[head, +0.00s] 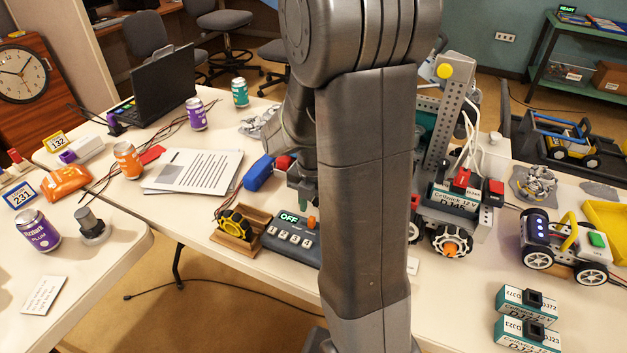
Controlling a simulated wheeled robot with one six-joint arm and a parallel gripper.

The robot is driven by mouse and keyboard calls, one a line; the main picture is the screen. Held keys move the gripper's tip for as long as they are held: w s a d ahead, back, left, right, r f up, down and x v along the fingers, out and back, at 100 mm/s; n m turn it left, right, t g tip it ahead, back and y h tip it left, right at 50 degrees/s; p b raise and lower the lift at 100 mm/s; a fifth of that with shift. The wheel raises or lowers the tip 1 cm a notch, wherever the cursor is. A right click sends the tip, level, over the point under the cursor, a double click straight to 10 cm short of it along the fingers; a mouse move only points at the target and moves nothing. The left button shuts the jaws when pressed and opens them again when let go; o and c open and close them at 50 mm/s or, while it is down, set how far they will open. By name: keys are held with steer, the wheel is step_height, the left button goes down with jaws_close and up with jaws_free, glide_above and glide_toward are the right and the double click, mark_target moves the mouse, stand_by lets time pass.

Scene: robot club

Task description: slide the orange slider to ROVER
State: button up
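A dark grey control box (284,247) lies on the table just left of my arm. Its small display (290,217) reads OFF, and a row of pale keys or labels runs along its front; I cannot read the word ROVER on it. The orange slider (311,222) stands up near the box's upper right corner, close to my arm's edge. My gripper (303,198) shows only in part above and behind the box, close to the slider. The arm covers most of it, so I cannot tell whether its fingers are open or touching anything.
A large robot with a wheel (451,241) stands right of my arm. The table's front edge is close to the box.

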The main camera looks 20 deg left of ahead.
mark_target(310, 217)
step_height(310, 217, up, 10)
steer(key=shift+r+p, duration=0.2)
steer(key=shift+p, duration=0.25)
step_height(310, 217, down, 14)
steer(key=shift+r+b, duration=0.1)
steer(key=shift+b, duration=0.65)
steer(key=shift+a, duration=0.5)
